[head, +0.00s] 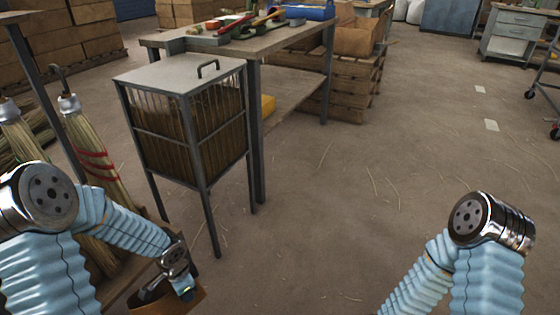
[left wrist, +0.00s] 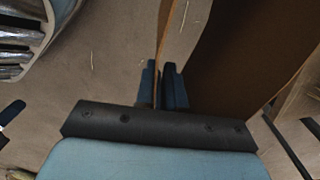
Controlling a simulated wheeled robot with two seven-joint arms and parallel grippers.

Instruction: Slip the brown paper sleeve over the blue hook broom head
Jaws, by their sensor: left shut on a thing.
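The brown paper sleeve (head: 182,303) shows at the bottom edge of the head view, partly cut off. My left gripper (left wrist: 167,75) is shut on one thin wall of the sleeve (left wrist: 250,45), which spreads to the right in the left wrist view. A pale straw broom head with red bands (head: 98,165) stands upright at the left, a hook on its top. A second straw broom head (head: 20,135) stands further left. I cannot make out a blue hook on either. My right gripper is out of the frame; only its arm shows at the right.
A wire-fronted cage stand (head: 190,120) stands just beyond my left arm. Behind it is a workbench (head: 275,38) with tools, and pallets with boxes (head: 345,80). The floor (head: 340,210) in the middle and right is open, with loose straw.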

